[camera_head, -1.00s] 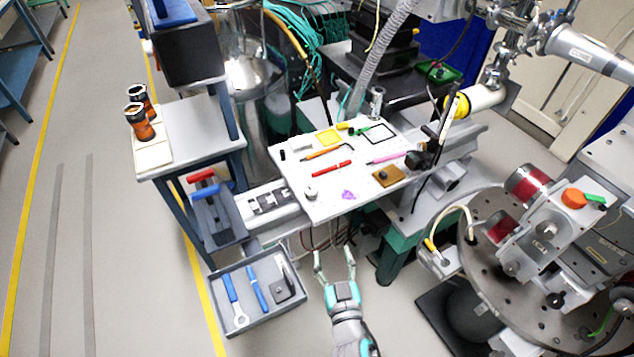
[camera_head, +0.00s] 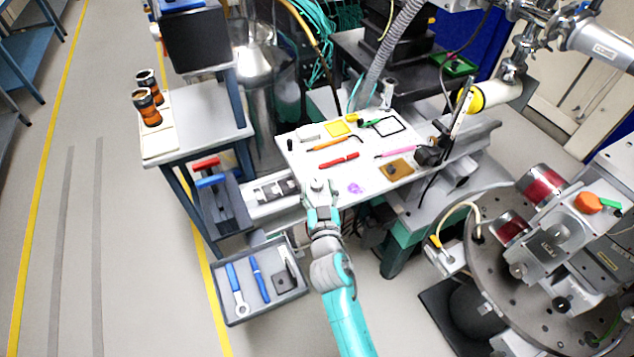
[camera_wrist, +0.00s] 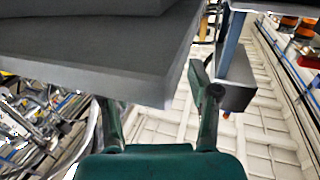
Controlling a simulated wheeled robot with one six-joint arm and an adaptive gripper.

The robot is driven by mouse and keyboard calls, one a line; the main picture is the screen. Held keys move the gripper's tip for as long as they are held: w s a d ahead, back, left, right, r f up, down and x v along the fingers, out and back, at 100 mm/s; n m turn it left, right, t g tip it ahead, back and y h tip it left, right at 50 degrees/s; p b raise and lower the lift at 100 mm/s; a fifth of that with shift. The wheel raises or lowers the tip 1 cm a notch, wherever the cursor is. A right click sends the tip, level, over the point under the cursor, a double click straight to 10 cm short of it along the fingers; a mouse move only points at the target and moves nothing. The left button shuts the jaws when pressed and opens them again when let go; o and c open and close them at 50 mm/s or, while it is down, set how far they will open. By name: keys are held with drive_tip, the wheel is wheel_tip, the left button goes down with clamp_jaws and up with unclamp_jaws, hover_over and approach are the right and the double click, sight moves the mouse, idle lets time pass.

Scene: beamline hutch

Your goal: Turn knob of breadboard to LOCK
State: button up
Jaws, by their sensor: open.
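The breadboard (camera_head: 353,174) is a white board in the middle of the head view, with small tools and parts lying on it. A small round silver knob (camera_head: 318,183) shows at its near left corner. Its markings are too small to read. My gripper (camera_head: 321,187) is open at that corner, its fingertips appearing on either side of the knob; I cannot tell whether they touch it. In the wrist view my open gripper (camera_wrist: 153,85) has a grey slab (camera_wrist: 100,70) in front of its fingers. The knob cannot be made out there.
A grey tray (camera_head: 262,308) with blue-handled tools stands below left of the board. A side table (camera_head: 200,130) with orange-and-black cylinders is at the left. A round metal stage (camera_head: 520,305) with equipment stands at the right. Open floor (camera_head: 130,250) lies at the left.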

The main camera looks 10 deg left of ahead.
drive_tip(key=shift+x, duration=1)
clamp_jaws()
drive_tip(key=shift+m+h, duration=0.9)
drive_tip(key=shift+h, duration=0.5)
drive_tip(key=shift+a+m+t+h, duration=0.1)
drive_tip(key=shift+m+t+h, duration=0.2)
drive_tip(key=shift+m+h, duration=1)
drive_tip(key=shift+m+g+h, duration=0.3)
drive_tip(key=shift+m+h, duration=0.45)
drive_tip(key=shift+h, duration=0.75)
drive_tip(key=shift+m+g+h, duration=0.3)
drive_tip(key=shift+m+h, duration=0.45)
drive_tip(key=shift+h, duration=0.75)
